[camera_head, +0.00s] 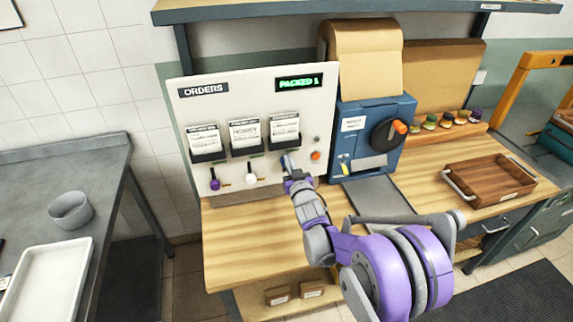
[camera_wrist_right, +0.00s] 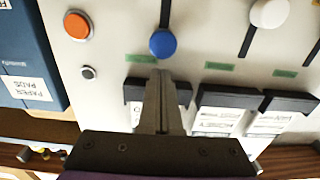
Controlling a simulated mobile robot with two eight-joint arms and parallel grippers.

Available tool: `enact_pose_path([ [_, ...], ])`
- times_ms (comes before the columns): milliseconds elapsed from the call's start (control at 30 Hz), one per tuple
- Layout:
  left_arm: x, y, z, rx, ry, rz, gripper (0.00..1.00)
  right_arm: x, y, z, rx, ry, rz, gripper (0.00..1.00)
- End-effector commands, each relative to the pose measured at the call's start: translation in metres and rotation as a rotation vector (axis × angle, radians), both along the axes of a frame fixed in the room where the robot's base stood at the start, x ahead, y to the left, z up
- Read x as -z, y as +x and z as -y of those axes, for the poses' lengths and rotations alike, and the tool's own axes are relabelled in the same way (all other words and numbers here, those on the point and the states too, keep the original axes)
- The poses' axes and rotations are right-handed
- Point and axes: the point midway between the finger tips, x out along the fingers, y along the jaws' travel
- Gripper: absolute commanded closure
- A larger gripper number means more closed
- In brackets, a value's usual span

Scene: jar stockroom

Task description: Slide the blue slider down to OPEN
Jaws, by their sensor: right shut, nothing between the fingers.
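The blue slider knob (camera_wrist_right: 163,43) shows in the right wrist view, where the board appears upside down. It sits at the end of its dark slot nearest the card holders, close to a green label (camera_wrist_right: 140,58); the label's text is too small to read. My right gripper (camera_wrist_right: 161,76) is shut and empty, its fingertips on the card-holder side of the knob; I cannot tell whether they touch it. In the head view my right gripper (camera_head: 289,166) is in front of the white ORDERS board (camera_head: 235,108) and hides the blue knob. My left gripper is not in view.
The white knob (camera_head: 250,177) and purple knob (camera_head: 215,184) stand left of my gripper. An orange button (camera_head: 316,155) is close on the right. Card holders (camera_head: 246,150) project above. A blue machine (camera_head: 371,136) and a wooden tray (camera_head: 488,182) stand further right.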

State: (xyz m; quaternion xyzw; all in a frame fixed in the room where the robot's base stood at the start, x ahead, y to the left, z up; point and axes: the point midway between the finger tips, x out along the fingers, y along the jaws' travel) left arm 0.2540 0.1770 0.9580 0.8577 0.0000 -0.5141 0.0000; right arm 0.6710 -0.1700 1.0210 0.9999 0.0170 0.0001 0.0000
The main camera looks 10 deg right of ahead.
Motion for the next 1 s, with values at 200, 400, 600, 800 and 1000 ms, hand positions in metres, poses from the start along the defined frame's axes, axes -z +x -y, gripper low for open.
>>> enact_pose_path([
  [200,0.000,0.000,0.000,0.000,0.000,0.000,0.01,0.000,0.006,0.000,0.000,0.000,0.000,1.00],
  [400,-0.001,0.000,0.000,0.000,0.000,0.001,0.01,0.000,0.011,-0.001,0.000,0.000,0.000,1.00],
  [600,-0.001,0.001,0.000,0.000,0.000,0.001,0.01,0.000,0.016,-0.001,0.000,0.000,0.000,1.00],
  [800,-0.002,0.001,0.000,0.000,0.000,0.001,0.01,0.000,0.021,-0.001,0.000,0.000,0.000,1.00],
  [1000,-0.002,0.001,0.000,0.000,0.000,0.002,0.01,0.000,0.026,-0.001,0.000,0.000,0.000,1.00],
])
